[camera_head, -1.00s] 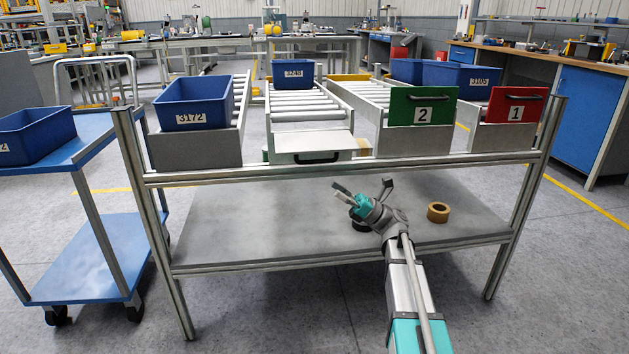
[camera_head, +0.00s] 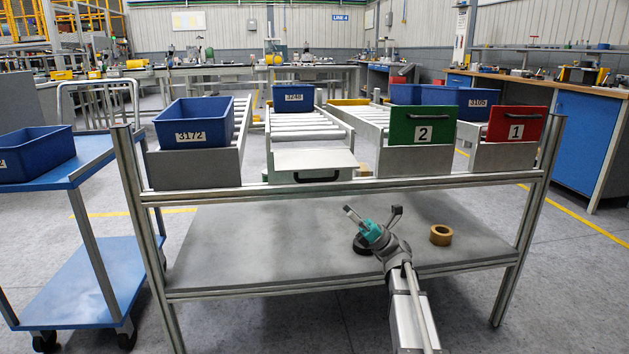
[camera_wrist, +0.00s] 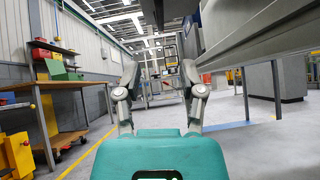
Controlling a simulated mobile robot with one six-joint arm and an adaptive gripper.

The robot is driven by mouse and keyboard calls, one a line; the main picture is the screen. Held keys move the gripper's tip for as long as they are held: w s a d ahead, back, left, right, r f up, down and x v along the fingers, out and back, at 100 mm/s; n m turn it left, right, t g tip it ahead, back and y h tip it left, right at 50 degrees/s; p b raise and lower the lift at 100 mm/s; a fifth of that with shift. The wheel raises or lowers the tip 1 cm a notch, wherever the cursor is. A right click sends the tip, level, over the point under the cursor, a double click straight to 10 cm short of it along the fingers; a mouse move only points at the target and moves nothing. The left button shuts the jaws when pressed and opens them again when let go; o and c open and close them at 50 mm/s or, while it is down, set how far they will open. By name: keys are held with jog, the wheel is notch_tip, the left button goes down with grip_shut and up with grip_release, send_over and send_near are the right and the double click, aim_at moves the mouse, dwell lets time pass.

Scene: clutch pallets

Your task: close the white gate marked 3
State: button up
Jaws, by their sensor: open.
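The white gate (camera_head: 314,160) lies folded down flat at the front end of the third roller lane. Its black handle (camera_head: 317,176) shows on the front edge. I cannot read a number on it. My gripper (camera_head: 372,211) is open and empty, in front of the rack, lower than the white gate and a little to its right in the picture. In the wrist view my gripper's two fingers (camera_wrist: 160,72) stand apart with nothing between them. The white gate cannot be made out in the wrist view.
The green gate marked 2 (camera_head: 423,125) and the red gate marked 1 (camera_head: 517,124) stand upright to the right. Blue bins 3248 (camera_head: 293,97) and 3172 (camera_head: 193,123) sit on lanes. A tape roll (camera_head: 441,235) lies on the lower shelf. A blue cart (camera_head: 80,160) stands left.

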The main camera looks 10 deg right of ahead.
aim_at(314, 180)
jog(key=p+x, duration=0.8)
jog(key=x, duration=0.3)
jog(key=shift+a+r, duration=0.1)
jog(key=shift+r, duration=0.25)
jog(key=shift+p+x, duration=0.55)
jog(key=shift+x, duration=0.3)
jog(key=shift+a+f, duration=0.1)
grip_shut()
